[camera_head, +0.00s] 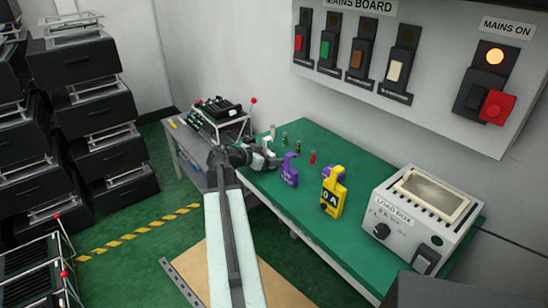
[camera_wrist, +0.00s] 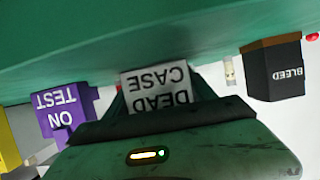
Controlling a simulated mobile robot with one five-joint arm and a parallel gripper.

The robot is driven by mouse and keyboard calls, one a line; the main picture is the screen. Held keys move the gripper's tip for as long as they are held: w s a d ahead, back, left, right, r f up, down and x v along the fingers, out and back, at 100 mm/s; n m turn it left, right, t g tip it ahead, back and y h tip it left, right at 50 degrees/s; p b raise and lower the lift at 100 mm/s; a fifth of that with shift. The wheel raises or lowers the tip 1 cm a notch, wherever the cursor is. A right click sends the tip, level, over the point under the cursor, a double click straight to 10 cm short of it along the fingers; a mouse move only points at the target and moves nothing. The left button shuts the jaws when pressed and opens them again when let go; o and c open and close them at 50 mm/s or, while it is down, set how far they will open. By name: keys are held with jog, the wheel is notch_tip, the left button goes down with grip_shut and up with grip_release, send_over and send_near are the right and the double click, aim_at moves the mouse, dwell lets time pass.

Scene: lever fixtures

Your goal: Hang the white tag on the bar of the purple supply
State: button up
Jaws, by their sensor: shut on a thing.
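The white tag (camera_head: 267,143) is at my gripper (camera_head: 272,156), over the far left part of the green bench. In the wrist view the white tag (camera_wrist: 158,88) reads "DEAD CASE" upside down and sits between the jaws of my gripper (camera_wrist: 165,98), which is shut on it. Its lower part is hidden by the gripper. A purple tag (camera_head: 289,172) with a hook stands on the bench just right of my gripper; in the wrist view it reads "ON TEST" (camera_wrist: 64,112).
Several small coloured pegs (camera_head: 298,147) stand behind. The load box (camera_head: 420,215) is at right. The mains board (camera_head: 400,60) hangs above. A black "BLEED" block (camera_wrist: 273,72) is at right in the wrist view.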

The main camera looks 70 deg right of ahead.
jog(key=o, duration=1.4)
jog(key=shift+o, duration=0.2)
jog(key=p+v, duration=0.3)
jog(key=v, duration=0.4)
jog(key=shift+r, duration=0.15)
jog(key=shift+w+a, duration=0.25)
jog(key=shift+a, duration=0.15)
